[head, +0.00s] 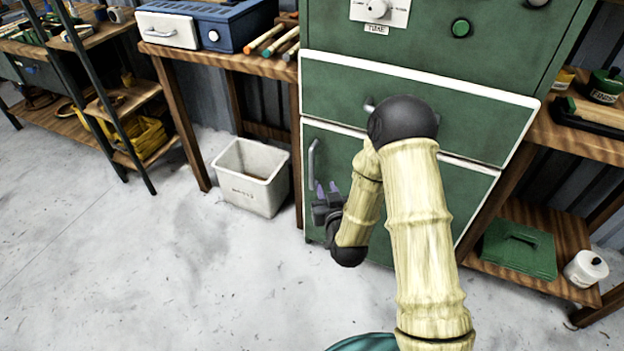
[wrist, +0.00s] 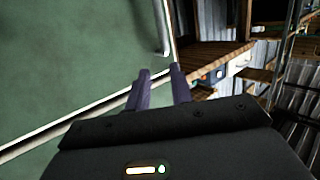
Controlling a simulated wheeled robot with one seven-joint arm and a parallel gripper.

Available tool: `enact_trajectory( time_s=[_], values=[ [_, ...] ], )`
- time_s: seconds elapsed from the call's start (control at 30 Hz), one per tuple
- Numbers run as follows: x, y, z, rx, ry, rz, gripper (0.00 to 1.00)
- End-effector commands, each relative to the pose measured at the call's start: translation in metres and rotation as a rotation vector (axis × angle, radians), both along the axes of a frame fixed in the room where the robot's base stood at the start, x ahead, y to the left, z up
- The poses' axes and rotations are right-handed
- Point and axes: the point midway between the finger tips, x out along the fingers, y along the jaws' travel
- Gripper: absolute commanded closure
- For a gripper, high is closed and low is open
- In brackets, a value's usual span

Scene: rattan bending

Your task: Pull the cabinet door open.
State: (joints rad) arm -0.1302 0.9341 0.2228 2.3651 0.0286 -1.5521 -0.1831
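The green cabinet door (head: 338,152) with a white border is the lower front panel of the green cabinet, and it looks shut. Its grey vertical bar handle (head: 312,162) is near the door's left edge; the handle also shows at the top of the wrist view (wrist: 164,30). My gripper (head: 326,187) is just below the handle, in front of the door's left side. In the wrist view its two purple fingers (wrist: 161,71) are apart with nothing between them, and the handle's end is just beyond the tips. My arm hides much of the door's right part.
A drawer front (head: 350,95) with a partly hidden handle is above the door. A white bin (head: 250,190) stands on the floor left of the cabinet, by a wooden workbench (head: 225,60). Open concrete floor (head: 150,270) lies in front and left. A wooden shelf (head: 545,285) is at right.

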Motion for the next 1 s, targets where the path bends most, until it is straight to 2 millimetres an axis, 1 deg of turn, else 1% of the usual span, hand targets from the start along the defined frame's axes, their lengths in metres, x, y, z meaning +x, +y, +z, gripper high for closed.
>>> enact_trajectory(
  time_s=[0.03, 0.1, 0.2, 0.37, 0.67, 0.77, 0.87, 1.0],
  values=[
    [-0.002, 0.004, -0.031, 0.013, -0.035, -0.003, 0.78],
    [-0.005, 0.007, -0.044, 0.028, -0.085, -0.01, 0.78],
    [-0.008, 0.01, -0.052, 0.045, -0.135, -0.02, 0.78],
    [-0.009, 0.01, -0.051, 0.053, -0.162, -0.026, 0.78],
    [-0.007, 0.01, -0.05, 0.052, -0.16, -0.026, 0.78],
    [-0.001, 0.012, -0.05, 0.052, -0.161, -0.026, 0.78],
    [0.011, 0.015, -0.05, 0.052, -0.163, -0.026, 0.78],
    [0.033, 0.02, -0.05, 0.052, -0.163, -0.026, 0.78]
  ],
)
